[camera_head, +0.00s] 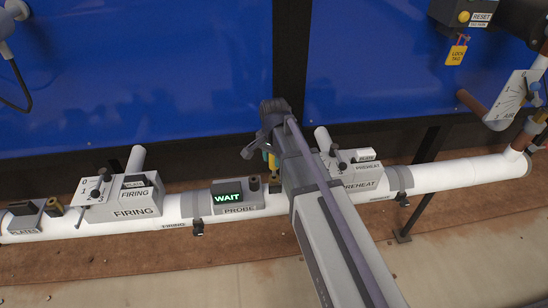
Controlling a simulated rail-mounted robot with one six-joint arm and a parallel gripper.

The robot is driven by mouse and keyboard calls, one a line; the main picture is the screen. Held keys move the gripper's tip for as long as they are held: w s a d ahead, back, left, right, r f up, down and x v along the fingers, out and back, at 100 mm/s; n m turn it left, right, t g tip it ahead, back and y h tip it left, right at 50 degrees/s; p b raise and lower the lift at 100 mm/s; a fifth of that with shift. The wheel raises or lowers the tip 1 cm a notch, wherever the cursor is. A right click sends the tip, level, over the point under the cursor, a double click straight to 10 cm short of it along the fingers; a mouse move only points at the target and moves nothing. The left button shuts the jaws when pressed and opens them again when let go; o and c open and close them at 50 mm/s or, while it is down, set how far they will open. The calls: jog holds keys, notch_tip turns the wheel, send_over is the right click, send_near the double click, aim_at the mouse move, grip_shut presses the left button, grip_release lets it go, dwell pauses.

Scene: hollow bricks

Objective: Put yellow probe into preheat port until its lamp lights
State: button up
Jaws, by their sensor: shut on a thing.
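My gripper (264,148) is over the white pipe, between the PROBE box and the PREHEAT block, shut on the yellow probe (272,160). Only a small yellow part of the probe shows; my arm and gripper hide the rest. The grey PREHEAT block (362,184) sits on the pipe just right of my gripper, partly behind my arm. Its port cannot be made out, so I cannot tell whether the probe touches it. The PROBE box (238,210) left of my arm has a display (227,198) lit green with WAIT.
The FIRING block (135,212) with a lever and a PLATES box (22,222) sit farther left on the white pipe (455,174). Blue panels (130,75) stand behind. A RESET box (466,14) with a yellow lock tag (456,54) hangs at upper right.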

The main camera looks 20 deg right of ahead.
jog(key=shift+f+b, duration=2.2)
jog(key=shift+r, duration=0.15)
dwell(1.1)
notch_tip(320, 180, up, 9)
jog(key=p, duration=0.9)
dwell(0.3)
notch_tip(320, 180, up, 17)
jog(key=p, duration=1.7)
jog(key=shift+f, duration=0.2)
